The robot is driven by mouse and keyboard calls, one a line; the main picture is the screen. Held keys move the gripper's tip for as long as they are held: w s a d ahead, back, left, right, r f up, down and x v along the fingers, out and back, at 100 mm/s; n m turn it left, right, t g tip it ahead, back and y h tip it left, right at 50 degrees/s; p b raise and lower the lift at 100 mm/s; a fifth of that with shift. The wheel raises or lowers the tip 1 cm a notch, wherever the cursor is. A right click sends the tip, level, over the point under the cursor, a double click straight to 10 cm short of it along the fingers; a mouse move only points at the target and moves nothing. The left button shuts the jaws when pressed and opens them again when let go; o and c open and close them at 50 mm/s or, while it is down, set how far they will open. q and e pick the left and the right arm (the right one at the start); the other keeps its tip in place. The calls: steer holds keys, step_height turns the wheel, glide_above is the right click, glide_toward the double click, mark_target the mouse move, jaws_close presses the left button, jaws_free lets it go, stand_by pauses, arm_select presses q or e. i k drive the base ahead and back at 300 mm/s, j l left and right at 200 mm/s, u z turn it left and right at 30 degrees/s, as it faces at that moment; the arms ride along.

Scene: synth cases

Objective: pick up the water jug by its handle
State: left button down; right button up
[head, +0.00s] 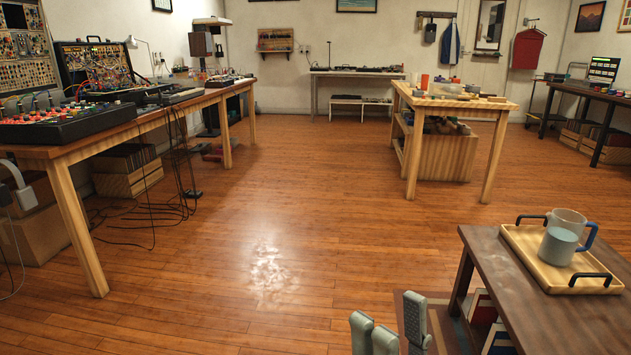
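The water jug (560,243) is clear with pale blue water in it and a blue handle (592,238) on its right side. It stands upright on a light wooden tray (520,243) with black handles, at the right of the head view. My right gripper (394,318) is at the bottom edge, left of the jug and well apart from it. Its grey fingers point up with a gap between them, and nothing shows in the gap. The lower part of the gripper is cut off by the frame. My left gripper is not in view.
The tray lies on a dark brown table (484,258) with items on a shelf below. A long bench (85,148) with electronics stands left, with cables hanging to the floor. A wooden worktable (440,100) stands farther back. The middle floor (270,220) is clear.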

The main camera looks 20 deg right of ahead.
mark_target(565, 229)
steer(key=i+l+z, duration=0.15)
steer(key=i+z, duration=0.6)
steer(key=i, duration=0.25)
steer(key=i+j+z, duration=0.15)
steer(key=i+z, duration=0.75)
steer(key=i+j+z, duration=0.15)
steer(key=i+z, duration=0.15)
steer(key=z, duration=0.15)
steer(key=i+j+z, duration=0.3)
steer(key=z, duration=0.2)
steer(key=i, duration=0.55)
